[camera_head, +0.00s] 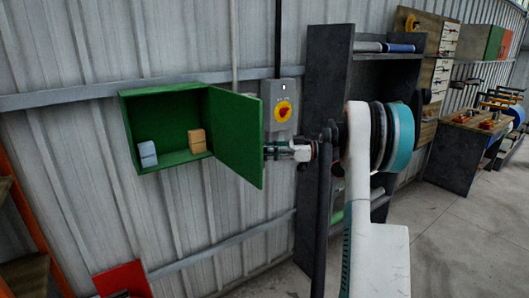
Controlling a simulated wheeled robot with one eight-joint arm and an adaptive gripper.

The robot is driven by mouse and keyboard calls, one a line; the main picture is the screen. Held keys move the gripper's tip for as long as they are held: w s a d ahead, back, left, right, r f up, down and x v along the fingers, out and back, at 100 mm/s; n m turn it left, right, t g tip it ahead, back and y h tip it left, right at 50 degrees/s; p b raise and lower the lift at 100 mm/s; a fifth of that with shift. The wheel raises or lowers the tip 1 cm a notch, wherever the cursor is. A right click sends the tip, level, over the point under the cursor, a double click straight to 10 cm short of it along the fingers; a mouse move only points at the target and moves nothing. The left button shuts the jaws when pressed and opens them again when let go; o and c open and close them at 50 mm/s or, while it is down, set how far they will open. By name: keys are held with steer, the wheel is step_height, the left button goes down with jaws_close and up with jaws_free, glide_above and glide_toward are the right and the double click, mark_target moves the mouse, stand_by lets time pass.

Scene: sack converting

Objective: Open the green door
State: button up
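A green wall cabinet (162,100) hangs on the corrugated metal wall, left of centre. Its green door (235,136) is hinged on the right side and stands wide open, swung out from the wall. Inside, a light blue box (147,154) and a tan box (197,141) stand on the cabinet floor. My gripper (270,152) is at the right face of the door, near its outer edge, pointing left. Its fingertips are small and partly hidden by the door, so I cannot tell whether they are open or touching it.
A grey switch box (282,106) with a red and yellow knob is on the wall behind my gripper. A dark shelf unit (322,80) stands right of it. A workbench (463,145) is farther right. A red object (122,280) is at lower left. Floor at right is clear.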

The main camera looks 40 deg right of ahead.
steer(key=v, duration=1.2)
steer(key=shift+s, duration=0.1)
